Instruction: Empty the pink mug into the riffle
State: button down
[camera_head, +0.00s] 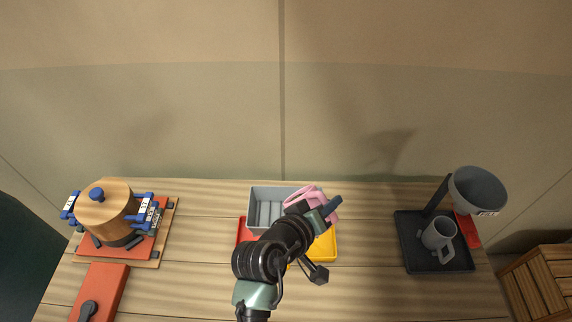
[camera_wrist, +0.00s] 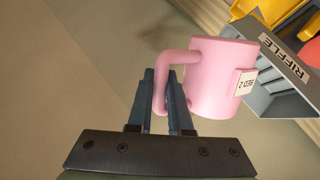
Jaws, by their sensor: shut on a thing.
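The pink mug (camera_head: 312,195) is in the air at the right end of the grey riffle (camera_head: 272,191) in the head view. In the wrist view the mug (camera_wrist: 218,78) carries a white label reading BED 2. My gripper (camera_wrist: 161,78) is shut on its handle; it also shows in the head view (camera_head: 322,209). The riffle (camera_wrist: 284,68), a slatted grey box with a RIFFLE label, lies just beyond the mug in the wrist view. The mug's inside is hidden, so its contents and exact tilt cannot be told.
Red (camera_head: 242,230) and yellow (camera_head: 325,246) trays lie by the riffle. At right, a black tray (camera_head: 407,246) holds a grey mug (camera_head: 437,235) near a raised grey bowl (camera_head: 478,190). At left stands a lidded wooden pot (camera_head: 104,213). Bare table lies between these groups.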

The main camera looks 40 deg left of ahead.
aim_at(314, 196)
jog(key=shift+w+a+r+n, duration=0.15)
jog(key=shift+a+r+n, duration=0.15)
jog(key=shift+a+r, duration=0.15)
jog(key=shift+f+h, duration=0.2)
jog(key=shift+h, duration=0.1)
jog(key=shift+w+a+r+n+h+p, duration=0.1)
jog(key=shift+a+r+n+h+p, duration=0.05)
jog(key=shift+a+n+h+p, duration=0.35)
jog(key=shift+w+a+f+n+g, duration=0.2)
jog(key=shift+a+n+g, duration=0.15)
jog(key=shift+a, duration=0.25)
jog(key=shift+s, duration=0.1)
